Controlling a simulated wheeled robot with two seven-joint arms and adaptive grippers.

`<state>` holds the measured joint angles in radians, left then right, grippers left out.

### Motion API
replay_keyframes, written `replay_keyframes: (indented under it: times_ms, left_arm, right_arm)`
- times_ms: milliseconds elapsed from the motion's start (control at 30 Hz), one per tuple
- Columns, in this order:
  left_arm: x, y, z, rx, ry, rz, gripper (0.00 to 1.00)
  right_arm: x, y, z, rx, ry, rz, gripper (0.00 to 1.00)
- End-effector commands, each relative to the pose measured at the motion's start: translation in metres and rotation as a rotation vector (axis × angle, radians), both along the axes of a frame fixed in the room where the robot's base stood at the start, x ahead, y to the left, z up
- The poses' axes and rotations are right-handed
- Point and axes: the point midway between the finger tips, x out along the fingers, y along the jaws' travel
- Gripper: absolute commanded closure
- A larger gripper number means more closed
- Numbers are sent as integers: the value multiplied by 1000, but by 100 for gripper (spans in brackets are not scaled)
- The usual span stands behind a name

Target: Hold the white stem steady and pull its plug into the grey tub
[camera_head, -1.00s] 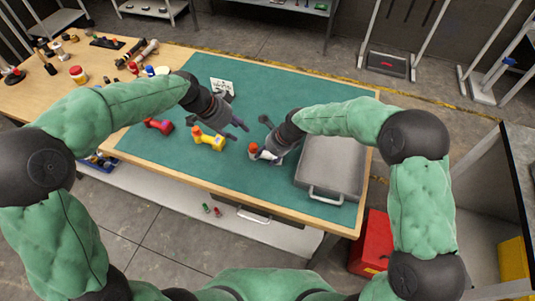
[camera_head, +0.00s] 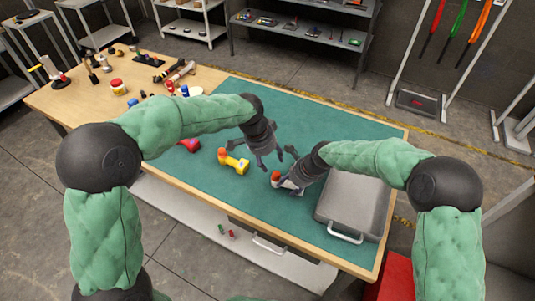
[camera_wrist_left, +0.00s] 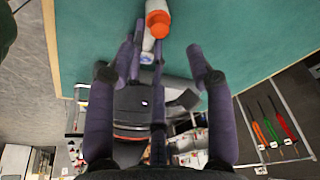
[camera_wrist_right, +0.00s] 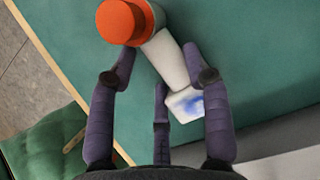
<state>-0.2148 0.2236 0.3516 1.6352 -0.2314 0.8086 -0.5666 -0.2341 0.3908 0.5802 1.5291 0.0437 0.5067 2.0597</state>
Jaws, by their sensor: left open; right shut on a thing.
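The white stem (camera_wrist_right: 168,58) with an orange plug (camera_wrist_right: 121,22) at one end lies tilted between the fingers of my right gripper (camera_wrist_right: 158,78), which is shut on it. In the head view the orange plug (camera_head: 276,177) shows just left of my right gripper (camera_head: 294,172), low over the green mat. My left gripper (camera_head: 263,160) is open and empty, close above and left of the plug. In the left wrist view the plug (camera_wrist_left: 158,18) is beyond the open fingers (camera_wrist_left: 166,55), apart from them. The grey tub (camera_head: 352,205) stands right of my right gripper.
A yellow tool (camera_head: 236,163) with an orange end and a red one (camera_head: 189,145) lie on the green mat (camera_head: 225,190) to the left. Several jars and tools stand on the wooden table's far left. The mat behind the grippers is clear.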

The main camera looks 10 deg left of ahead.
Motion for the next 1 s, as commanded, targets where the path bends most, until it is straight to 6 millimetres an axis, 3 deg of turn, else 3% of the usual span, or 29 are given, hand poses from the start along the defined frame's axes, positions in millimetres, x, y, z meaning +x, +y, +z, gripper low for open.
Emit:
replay_keyframes:
  times_ms: [200,500,700,1000]
  left_arm:
    - [5,-8,-38,2,5,-2,46]
    - [13,-17,-80,1,3,-1,46]
    - [16,-20,-91,0,0,0,46]
    - [16,-20,-93,0,0,-1,46]
  right_arm:
    - [0,0,0,0,0,0,90]
    - [0,0,0,0,0,0,90]
    - [0,0,0,0,0,0,90]
    - [0,0,0,0,0,0,90]
